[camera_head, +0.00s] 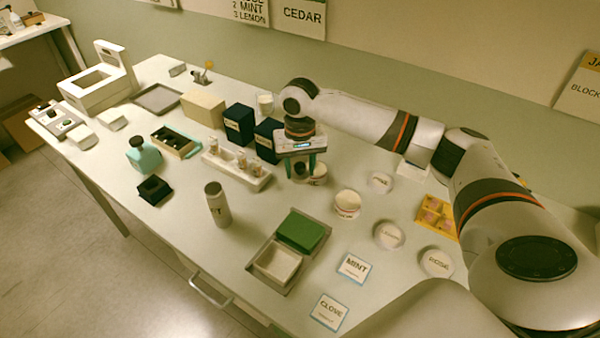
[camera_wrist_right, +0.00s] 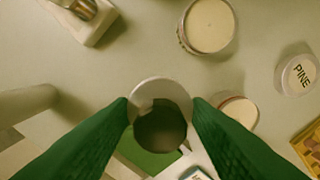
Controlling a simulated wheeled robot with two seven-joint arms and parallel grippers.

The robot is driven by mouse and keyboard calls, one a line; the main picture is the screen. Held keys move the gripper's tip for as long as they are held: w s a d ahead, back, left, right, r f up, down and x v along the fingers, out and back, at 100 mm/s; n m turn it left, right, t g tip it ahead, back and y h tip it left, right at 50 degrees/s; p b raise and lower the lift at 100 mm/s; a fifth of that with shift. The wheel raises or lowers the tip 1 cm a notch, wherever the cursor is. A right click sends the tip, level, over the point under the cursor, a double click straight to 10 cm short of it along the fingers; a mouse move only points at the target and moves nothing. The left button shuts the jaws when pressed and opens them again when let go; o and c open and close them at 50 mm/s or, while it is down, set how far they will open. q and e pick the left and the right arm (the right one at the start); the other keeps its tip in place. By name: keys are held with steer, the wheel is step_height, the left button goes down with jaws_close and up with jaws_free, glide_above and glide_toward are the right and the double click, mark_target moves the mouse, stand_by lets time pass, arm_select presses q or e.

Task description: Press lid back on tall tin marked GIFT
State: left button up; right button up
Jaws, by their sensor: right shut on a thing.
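The tall tin (camera_head: 218,206) is a grey-beige upright cylinder near the table's front edge, left of the tray. Only a dark T of its marking reads. Whether its top is open is too small to tell. My right gripper (camera_head: 303,172) is above the table, behind and to the right of the tin. In the right wrist view its green fingers are shut on a small round piece (camera_wrist_right: 160,92), pale-rimmed with a dark middle, which looks like the lid. A grey cylinder at the left of that view (camera_wrist_right: 25,102) looks like the tall tin. My left gripper is not in view.
A tray with a green block (camera_head: 301,230) lies to the right of the tin. A white rack (camera_head: 238,172) with small bottles stands behind the tin. Round tins (camera_head: 347,204) and label cards (camera_head: 354,268) are at the right.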

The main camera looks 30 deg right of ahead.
steer(key=s+a+r+n, duration=0.3)
steer(key=s+a+n, duration=0.1)
steer(key=s+a, duration=0.9)
steer(key=shift+s+a, duration=0.2)
steer(key=shift+s, duration=0.75)
